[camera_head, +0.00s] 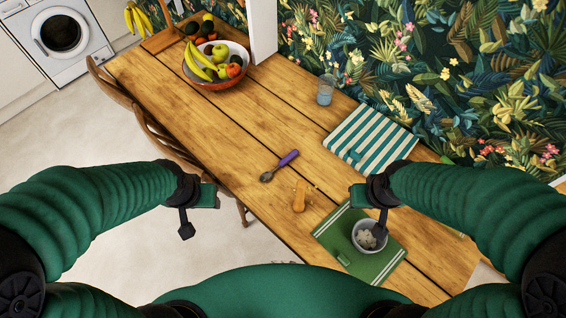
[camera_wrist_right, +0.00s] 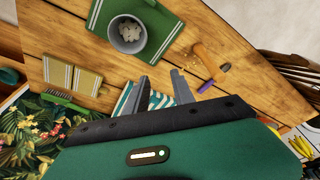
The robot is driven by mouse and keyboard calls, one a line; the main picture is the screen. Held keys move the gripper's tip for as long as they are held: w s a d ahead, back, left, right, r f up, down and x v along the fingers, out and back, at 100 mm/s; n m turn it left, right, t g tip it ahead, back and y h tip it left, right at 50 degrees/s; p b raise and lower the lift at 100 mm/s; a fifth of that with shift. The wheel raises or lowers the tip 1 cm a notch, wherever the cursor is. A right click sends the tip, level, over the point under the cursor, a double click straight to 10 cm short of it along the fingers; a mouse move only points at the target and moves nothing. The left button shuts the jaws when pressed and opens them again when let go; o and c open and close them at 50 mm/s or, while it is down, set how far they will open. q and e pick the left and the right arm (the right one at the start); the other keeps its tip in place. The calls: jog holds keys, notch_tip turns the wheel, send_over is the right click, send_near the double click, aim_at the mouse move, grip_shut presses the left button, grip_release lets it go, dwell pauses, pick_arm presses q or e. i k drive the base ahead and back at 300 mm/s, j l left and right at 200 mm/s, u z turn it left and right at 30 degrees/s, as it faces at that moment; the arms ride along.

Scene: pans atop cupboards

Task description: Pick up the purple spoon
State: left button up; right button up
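The purple spoon (camera_head: 289,157) lies on the wooden table (camera_head: 225,130), near the middle of the head view. Its purple handle points up and right, and its dark bowl is at the lower left. In the right wrist view, part of the purple handle (camera_wrist_right: 206,86) shows just right of the fingers. My right gripper (camera_head: 380,232) hangs over the green mat, right of the spoon and apart from it. In the wrist view its two fingers (camera_wrist_right: 160,76) are spread and empty. My left gripper (camera_head: 186,231) hangs beyond the table's near-left edge, with only one finger clearly visible.
A bowl with pale food (camera_head: 369,236) stands on the green mat (camera_head: 330,235). A wooden item with crumbs (camera_head: 299,196) lies close to the spoon. A striped cloth (camera_head: 370,138), a glass (camera_head: 325,90) and a fruit bowl (camera_head: 216,84) are farther back. Chairs (camera_head: 160,135) line the left edge.

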aim_at(265, 177)
jog(key=i+j, duration=0.2)
jog(key=j, duration=0.15)
jog(key=i+j, duration=0.15)
jog(key=j, duration=0.2)
jog(key=i+j, duration=0.2)
jog(key=j, duration=0.15)
jog(key=i+j+z, duration=0.1)
jog(key=j, duration=0.25)
jog(key=i+j, duration=0.25)
jog(key=j, duration=0.1)
